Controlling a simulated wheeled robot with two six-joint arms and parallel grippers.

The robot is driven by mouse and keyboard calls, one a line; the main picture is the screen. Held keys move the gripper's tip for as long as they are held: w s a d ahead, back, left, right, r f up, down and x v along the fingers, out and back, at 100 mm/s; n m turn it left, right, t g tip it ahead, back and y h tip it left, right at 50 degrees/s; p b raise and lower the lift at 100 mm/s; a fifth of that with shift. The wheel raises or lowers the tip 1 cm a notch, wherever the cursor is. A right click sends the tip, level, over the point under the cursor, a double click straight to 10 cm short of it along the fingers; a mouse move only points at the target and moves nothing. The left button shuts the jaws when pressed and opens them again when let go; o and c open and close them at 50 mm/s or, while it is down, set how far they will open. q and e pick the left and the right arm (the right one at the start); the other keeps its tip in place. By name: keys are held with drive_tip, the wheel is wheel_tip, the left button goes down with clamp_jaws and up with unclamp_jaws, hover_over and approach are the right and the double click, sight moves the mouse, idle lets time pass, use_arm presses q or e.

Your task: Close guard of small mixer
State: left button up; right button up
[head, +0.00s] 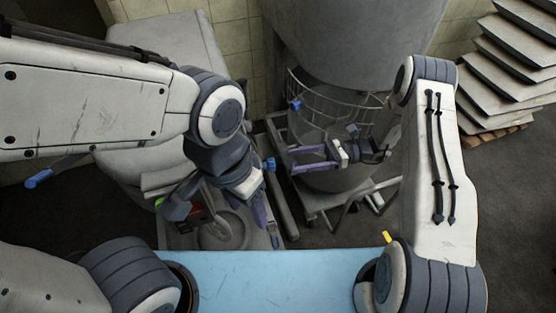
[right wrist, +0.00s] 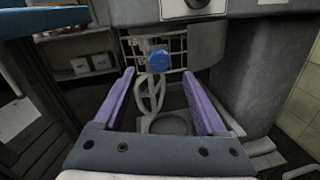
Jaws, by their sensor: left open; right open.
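The small mixer (head: 160,145) stands at the left in the head view, mostly behind my left arm. The right wrist view shows its wire guard (right wrist: 175,47) with a blue knob (right wrist: 158,61), and a pale beater (right wrist: 150,94) above a bowl (right wrist: 168,126). The blue knob also shows in the head view (head: 270,163). My right gripper (head: 291,160) is open and points left at this knob, which lies ahead of the fingertips with a gap. My left gripper (head: 265,213) is open and points down near the bowl's side; it is partly hidden.
A larger mixer (head: 340,45) with its own wire basket guard (head: 335,110) and blue knob (head: 295,104) stands behind my right gripper. A wheeled frame (head: 320,205) lies below it. Stacked trays (head: 510,65) stand at the back right.

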drive_tip(key=s+a+p, duration=0.1)
drive_tip(key=a, duration=0.5)
clamp_jaws()
idle(1.3)
